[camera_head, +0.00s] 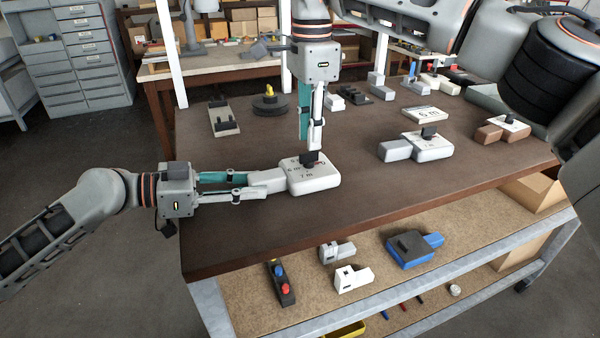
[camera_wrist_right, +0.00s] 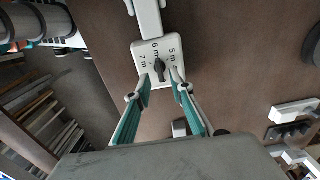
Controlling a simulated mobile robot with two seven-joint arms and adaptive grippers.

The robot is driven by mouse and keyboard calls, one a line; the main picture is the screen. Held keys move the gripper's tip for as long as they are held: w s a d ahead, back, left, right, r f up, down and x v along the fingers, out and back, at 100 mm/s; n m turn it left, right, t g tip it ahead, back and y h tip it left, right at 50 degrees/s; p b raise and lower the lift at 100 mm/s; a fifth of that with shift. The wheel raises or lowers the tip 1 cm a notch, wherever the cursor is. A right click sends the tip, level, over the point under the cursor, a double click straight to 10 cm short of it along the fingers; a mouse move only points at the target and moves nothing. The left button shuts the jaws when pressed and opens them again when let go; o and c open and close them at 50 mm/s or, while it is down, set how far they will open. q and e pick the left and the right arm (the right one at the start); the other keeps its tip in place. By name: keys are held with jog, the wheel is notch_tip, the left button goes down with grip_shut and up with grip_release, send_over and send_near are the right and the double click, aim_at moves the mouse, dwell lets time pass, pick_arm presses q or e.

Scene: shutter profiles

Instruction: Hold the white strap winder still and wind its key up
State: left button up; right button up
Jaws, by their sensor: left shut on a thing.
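The white strap winder (camera_head: 318,181) lies near the front edge of the brown table, with its grey grip part (camera_head: 266,180) toward the left. Its dark key (camera_head: 309,158) stands on top; marks 5 m, 6 m and 7 m surround it in the right wrist view (camera_wrist_right: 159,72), where the key points roughly toward 6 m. My left gripper (camera_head: 262,186) is shut on the winder's grey grip part from the left. My right gripper (camera_head: 311,148) points down just above the key. In the wrist view its fingers (camera_wrist_right: 162,78) are apart, with the key between them and gaps visible.
Similar winders stand to the right: one white and grey (camera_head: 432,147), one white and brown (camera_head: 502,129). The shelf below holds a blue winder (camera_head: 412,250).

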aim_at(309, 159)
jog(key=shift+f, duration=1.85)
grip_shut()
jog(key=n, duration=0.6)
jog(key=shift+n, duration=0.3)
